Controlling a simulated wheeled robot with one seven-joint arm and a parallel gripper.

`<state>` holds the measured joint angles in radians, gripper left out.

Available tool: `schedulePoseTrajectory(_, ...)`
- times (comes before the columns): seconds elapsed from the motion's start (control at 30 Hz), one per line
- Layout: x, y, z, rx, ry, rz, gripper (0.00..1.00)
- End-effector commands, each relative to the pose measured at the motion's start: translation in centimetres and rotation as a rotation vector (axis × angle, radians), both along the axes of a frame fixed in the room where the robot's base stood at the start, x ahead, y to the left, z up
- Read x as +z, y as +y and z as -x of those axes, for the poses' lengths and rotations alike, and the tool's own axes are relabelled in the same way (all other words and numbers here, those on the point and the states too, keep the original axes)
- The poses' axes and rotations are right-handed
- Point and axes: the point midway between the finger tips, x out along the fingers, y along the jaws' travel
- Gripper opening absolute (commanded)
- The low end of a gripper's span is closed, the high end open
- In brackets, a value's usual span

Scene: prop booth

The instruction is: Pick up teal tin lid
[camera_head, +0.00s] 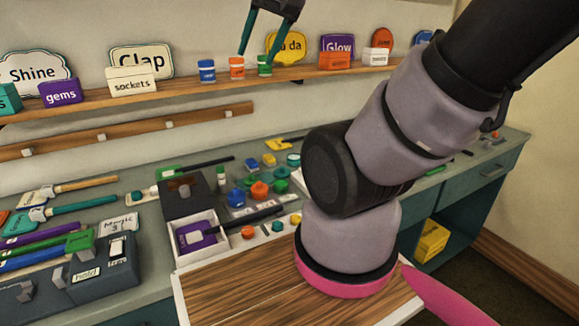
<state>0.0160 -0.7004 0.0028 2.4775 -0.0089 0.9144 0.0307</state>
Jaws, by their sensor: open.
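My gripper (254,62) is at the top of the view, fingers pointing down and spread apart, with nothing between them. It appears in front of the wall shelf, well above the counter. A small teal round piece (277,227) that looks like a lid lies on the counter between an orange-red piece (248,232) and a yellow piece (295,219). Another teal round thing (294,159) sits farther back, left of my arm. Both are small, and I cannot tell for certain which is the tin lid. My gripper is apart from both.
A wooden shelf (160,94) holds small jars and labelled boxes. Blue, orange and green pots (259,190) crowd the counter middle. A white open box (200,240) stands left of the small pieces. Handled tools lie at left. My arm hides part of the counter.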

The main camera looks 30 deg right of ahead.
Motion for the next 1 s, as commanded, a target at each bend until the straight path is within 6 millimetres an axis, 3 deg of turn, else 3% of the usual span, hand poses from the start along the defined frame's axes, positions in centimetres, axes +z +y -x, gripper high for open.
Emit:
schedulePoseTrajectory(0.27,-3.9,-3.5,-8.0,-0.237,0.205,-0.05,0.57)
schedulePoseTrajectory(0.47,-9.1,-7.1,-13.6,-0.429,0.352,-0.097,0.57)
schedulePoseTrajectory(0.6,-13.9,-9.9,-16.8,-0.564,0.454,-0.134,0.57)
schedulePoseTrajectory(0.8,-22.0,-13.8,-19.9,-0.748,0.59,-0.185,0.57)
schedulePoseTrajectory(1.0,-28.0,-16.2,-20.9,-0.872,0.677,-0.222,0.57)
